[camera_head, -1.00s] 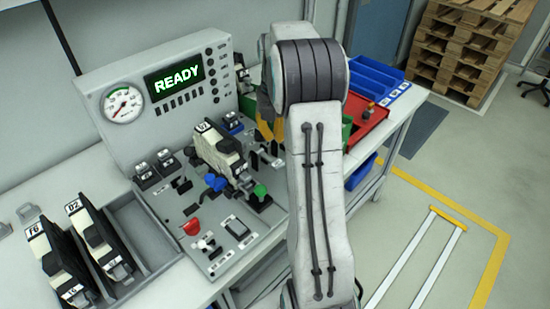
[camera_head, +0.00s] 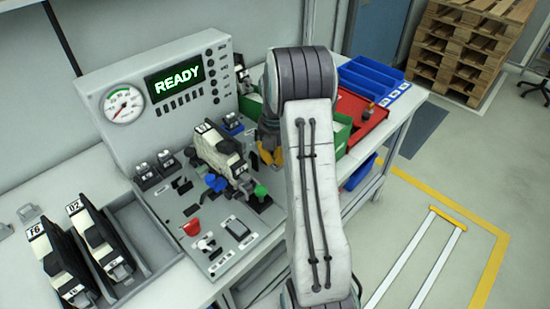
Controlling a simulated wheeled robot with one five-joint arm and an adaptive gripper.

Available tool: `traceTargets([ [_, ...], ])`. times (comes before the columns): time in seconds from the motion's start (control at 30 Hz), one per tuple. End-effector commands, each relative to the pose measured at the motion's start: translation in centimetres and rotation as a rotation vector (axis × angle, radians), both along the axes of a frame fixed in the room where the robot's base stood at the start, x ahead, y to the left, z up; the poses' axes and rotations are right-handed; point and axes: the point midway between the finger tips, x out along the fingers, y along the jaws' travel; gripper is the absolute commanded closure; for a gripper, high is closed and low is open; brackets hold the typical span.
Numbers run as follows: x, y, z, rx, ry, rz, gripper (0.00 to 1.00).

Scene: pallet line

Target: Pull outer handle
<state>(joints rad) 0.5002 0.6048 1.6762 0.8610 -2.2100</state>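A grey fixture plate (camera_head: 215,268) on the bench bears a black-and-white device (camera_head: 217,150) in its middle. Around the device are handles with coloured grips: a blue one (camera_head: 215,183) at its front and a green one (camera_head: 261,191) at its right front. I cannot tell which is the outer handle. My gripper (camera_head: 271,153), with yellow fingers, hangs just right of the device, over the right edge of the plate. My arm partly hides it, and I see nothing held. Whether the fingers touch anything or how far apart they are is unclear.
Behind the plate stands a console with a gauge (camera_head: 123,104) and a green READY display (camera_head: 174,78). Two more devices (camera_head: 100,240) sit in a rack at left. Green (camera_head: 342,136), red (camera_head: 362,121) and blue (camera_head: 372,78) bins stand at right, beyond my arm. A red knob (camera_head: 191,227) is at the front.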

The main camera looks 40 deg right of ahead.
Motion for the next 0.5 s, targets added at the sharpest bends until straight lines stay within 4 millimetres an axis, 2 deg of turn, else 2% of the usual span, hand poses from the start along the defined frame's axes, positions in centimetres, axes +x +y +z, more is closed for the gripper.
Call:
traceTargets([
  [0.27,0.0,0.0,-0.4,0.000,0.000,0.000,1.00],
  [0.5,-0.3,0.0,-2.7,0.001,0.001,-0.001,1.00],
])
